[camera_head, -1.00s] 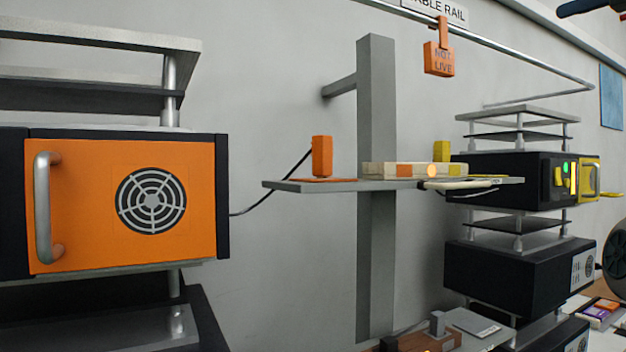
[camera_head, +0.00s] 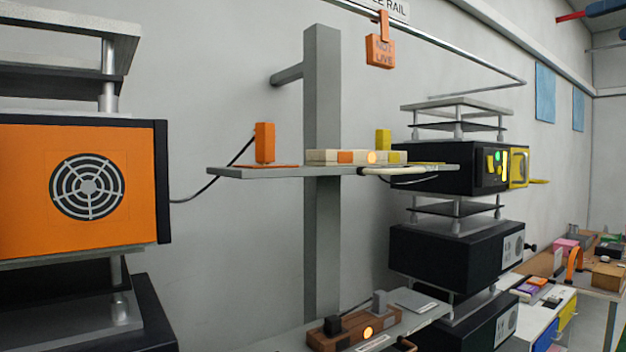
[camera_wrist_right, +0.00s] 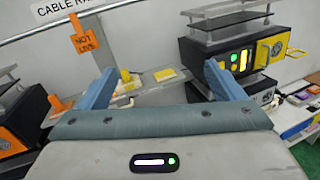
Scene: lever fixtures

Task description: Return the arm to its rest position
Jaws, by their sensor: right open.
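My right gripper (camera_wrist_right: 160,78) shows in the right wrist view, with its two blue fingers spread wide apart and nothing between them. The wall shelf with small blocks lies beyond the fingertips in that view. The black box with the yellow frame is beyond the right finger. Neither gripper shows in the head view, and my left gripper is in neither view.
In the head view, a grey shelf (camera_head: 228,173) carries an upright orange block (camera_head: 265,143) and a pale bar with a lit button (camera_head: 323,157). An orange-fronted box (camera_head: 28,180) stands left, a black box (camera_head: 445,168) right. A NOT LIVE tag (camera_head: 380,52) hangs above.

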